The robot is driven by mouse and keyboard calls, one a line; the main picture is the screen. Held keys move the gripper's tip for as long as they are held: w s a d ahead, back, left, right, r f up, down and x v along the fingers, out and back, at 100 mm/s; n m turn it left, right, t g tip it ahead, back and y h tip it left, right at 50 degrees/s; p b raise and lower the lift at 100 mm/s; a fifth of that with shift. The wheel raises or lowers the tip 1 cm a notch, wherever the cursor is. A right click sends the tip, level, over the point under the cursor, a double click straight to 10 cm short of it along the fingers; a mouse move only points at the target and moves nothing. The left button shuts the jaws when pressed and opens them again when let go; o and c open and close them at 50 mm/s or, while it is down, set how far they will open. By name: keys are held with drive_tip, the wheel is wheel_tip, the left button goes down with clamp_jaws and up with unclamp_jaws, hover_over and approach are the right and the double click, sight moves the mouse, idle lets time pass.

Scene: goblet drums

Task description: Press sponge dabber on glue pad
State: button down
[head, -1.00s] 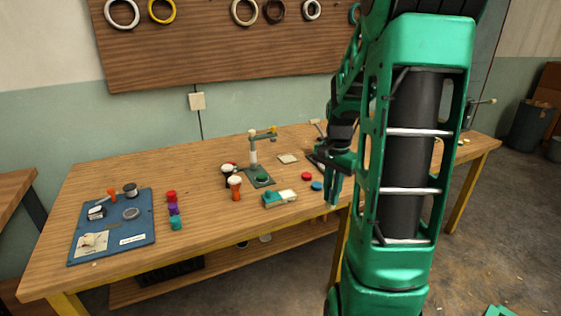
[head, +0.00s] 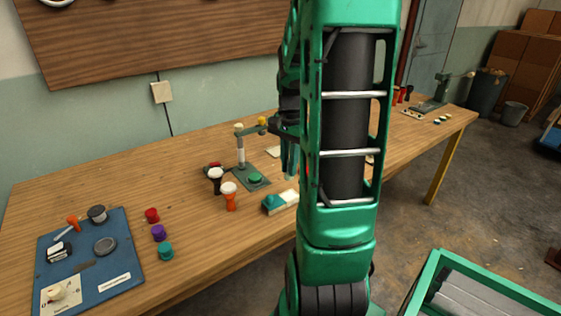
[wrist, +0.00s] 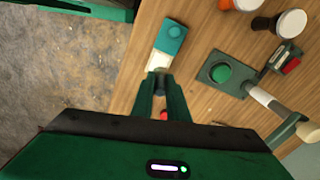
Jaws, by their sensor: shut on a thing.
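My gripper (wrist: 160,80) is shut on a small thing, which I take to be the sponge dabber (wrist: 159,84). Only a little of it shows between the fingertips. A teal block with a white pad (wrist: 160,58), likely the glue pad, lies on the bench just beyond the fingertips in the wrist view. It also shows near the bench's front edge in the head view (head: 285,199). My gripper (head: 290,172) is above the bench there, close to the pad, partly hidden by my arm. I cannot tell whether the dabber touches the pad.
A green press stand (head: 252,178) stands behind the pad. An orange-and-white goblet drum (head: 230,198) and a dark one (head: 215,182) stand left of it. A blue board (head: 115,280) with tools and several coloured pots are farther left. A red disc (wrist: 163,115) shows between my fingers.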

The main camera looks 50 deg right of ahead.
sight(289, 181)
drive_tip(key=shift+s+d+f, duration=0.1)
drive_tip(key=shift+f, duration=2.85)
drive_tip(key=shift+f, duration=0.5)
drive_tip(key=shift+r, duration=0.1)
drive_tip(key=shift+r, duration=3.4)
